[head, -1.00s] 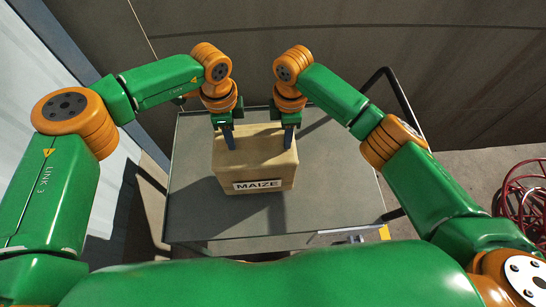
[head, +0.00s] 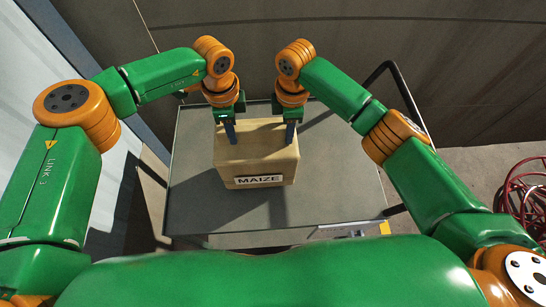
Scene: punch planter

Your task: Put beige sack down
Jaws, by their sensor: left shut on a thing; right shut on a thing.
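A beige, box-shaped sack (head: 256,160) with a white MAIZE label on its near face is in the middle of the head view, over the grey cart top (head: 200,205). My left gripper (head: 231,134) is shut on the sack's top at the left. My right gripper (head: 289,134) is shut on its top at the right. The sack looks upright and level. Its underside is hidden, so I cannot tell whether it touches the cart top.
The cart top is bare around the sack. A black handle (head: 408,100) rises at the cart's right side. Red wire coils (head: 522,190) lie on the floor at the far right. A dark wall (head: 450,70) stands behind the cart.

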